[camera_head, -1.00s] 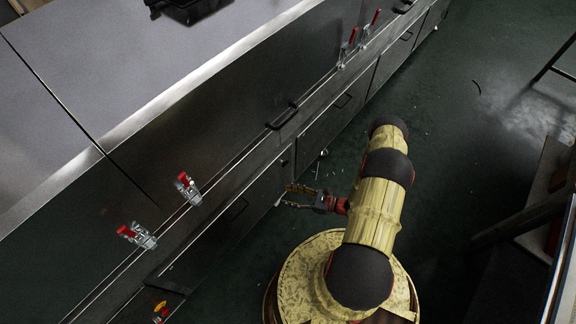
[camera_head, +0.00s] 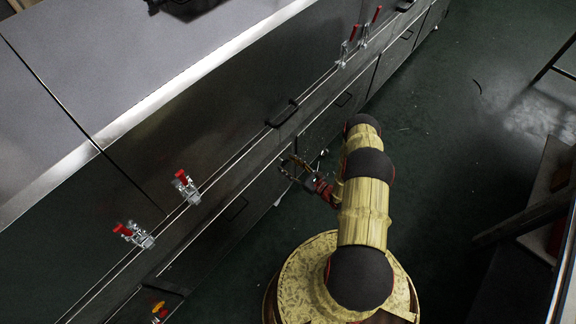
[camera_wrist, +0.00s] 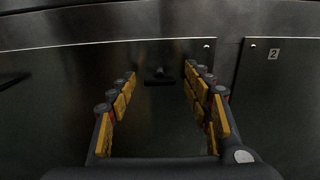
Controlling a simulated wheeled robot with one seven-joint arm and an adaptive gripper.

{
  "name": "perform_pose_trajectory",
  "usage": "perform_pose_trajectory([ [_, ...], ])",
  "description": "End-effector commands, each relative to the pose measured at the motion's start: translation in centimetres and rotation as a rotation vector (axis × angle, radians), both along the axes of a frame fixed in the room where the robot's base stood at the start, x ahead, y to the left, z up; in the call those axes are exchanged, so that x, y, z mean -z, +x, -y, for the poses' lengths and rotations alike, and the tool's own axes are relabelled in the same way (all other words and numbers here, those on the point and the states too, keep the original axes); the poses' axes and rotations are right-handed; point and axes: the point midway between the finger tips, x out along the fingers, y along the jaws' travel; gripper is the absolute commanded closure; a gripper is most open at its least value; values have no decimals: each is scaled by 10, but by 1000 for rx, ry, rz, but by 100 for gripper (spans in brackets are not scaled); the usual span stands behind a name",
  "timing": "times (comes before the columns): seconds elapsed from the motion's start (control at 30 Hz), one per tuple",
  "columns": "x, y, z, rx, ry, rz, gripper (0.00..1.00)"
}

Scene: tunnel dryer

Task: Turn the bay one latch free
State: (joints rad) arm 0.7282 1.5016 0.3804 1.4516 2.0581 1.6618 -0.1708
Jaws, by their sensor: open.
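My gripper (camera_head: 290,167) is open and empty, in front of the lower steel panels of the dryer. In the wrist view, its two yellow-padded fingers (camera_wrist: 160,95) stand wide apart. Between and beyond the fingertips a small dark T-shaped latch (camera_wrist: 159,77) sits on a dark panel (camera_wrist: 150,120). It appears apart from the fingers. The panel to its right bears a label "2" (camera_wrist: 273,54); no number one is readable. In the head view I cannot clearly make out this latch near my gripper.
Red-handled clamps (camera_head: 186,187) (camera_head: 134,235) stand along the dryer's edge at left, and another pair (camera_head: 348,46) stands farther back. A black bar handle (camera_head: 282,114) juts out above my gripper. Yellow and red buttons (camera_head: 158,308) are at lower left. The green floor (camera_head: 440,150) is open.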

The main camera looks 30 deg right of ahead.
Motion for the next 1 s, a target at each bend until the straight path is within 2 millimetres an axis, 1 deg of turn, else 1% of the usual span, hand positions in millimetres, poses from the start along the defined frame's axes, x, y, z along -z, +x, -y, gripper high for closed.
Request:
perform_pose_trajectory([
  [0.1, 0, 4, -2, -1, 1, 0, 50],
  [0.33, 0, 4, -2, -1, 1, 0, 50],
  [1.0, 0, 4, -2, -1, 2, -1, 88],
])
